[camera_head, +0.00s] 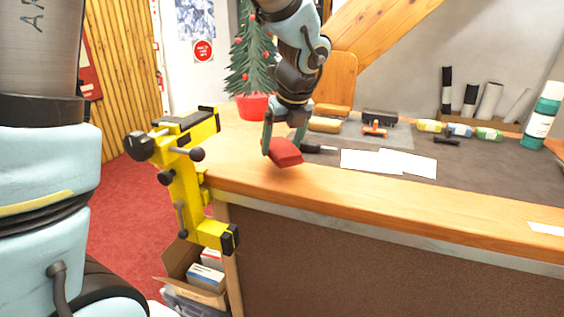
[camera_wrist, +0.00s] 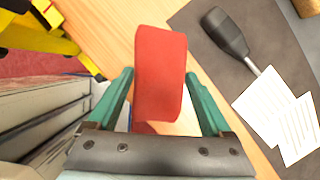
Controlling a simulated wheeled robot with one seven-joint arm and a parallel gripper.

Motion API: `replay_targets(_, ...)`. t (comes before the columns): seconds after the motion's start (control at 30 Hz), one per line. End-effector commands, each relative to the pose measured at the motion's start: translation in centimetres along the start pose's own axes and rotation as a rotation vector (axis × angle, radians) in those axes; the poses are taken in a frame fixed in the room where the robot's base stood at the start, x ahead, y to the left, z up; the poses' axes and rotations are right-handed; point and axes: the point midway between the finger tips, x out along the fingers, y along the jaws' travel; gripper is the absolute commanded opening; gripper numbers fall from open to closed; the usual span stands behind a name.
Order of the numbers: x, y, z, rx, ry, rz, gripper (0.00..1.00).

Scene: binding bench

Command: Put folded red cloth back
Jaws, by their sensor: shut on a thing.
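The folded red cloth (camera_head: 286,152) is between the fingers of my gripper (camera_head: 283,145), which is shut on it. In the head view the cloth is above the wooden front edge of the bench, near its left end, and tilted. In the wrist view the red cloth (camera_wrist: 160,75) stands out between the two green fingertips of my gripper (camera_wrist: 159,85). Whether the cloth touches the bench top is hard to tell.
A dark-handled tool (camera_head: 317,149) and white papers (camera_head: 390,162) lie right of the cloth. A yellow clamp stand (camera_head: 188,190) is at the bench's left end. A small tree in a red pot (camera_head: 253,106) stands behind. The wooden front strip (camera_head: 400,207) is mostly clear.

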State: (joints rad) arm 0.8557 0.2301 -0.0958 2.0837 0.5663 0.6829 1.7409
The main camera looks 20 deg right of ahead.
Motion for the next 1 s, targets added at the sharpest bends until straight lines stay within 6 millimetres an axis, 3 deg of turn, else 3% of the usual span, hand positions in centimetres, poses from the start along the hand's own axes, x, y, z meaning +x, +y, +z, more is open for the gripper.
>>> replay_targets(0.4, 4.0, 0.0, -1.7, 0.003, 0.001, 0.001, 0.32)
replay_targets(0.73, 4.2, 0.0, -1.8, 0.001, 0.0, 0.0, 0.32)
replay_targets(0.77, 4.3, 0.0, -1.8, 0.001, 0.0, 0.0, 0.85)
replay_targets(0.9, 4.2, 0.0, -1.7, 0.001, 0.0, 0.0, 1.0)
replay_targets(1.0, 4.2, 0.0, -1.7, 0.001, 0.0, 0.0, 1.0)
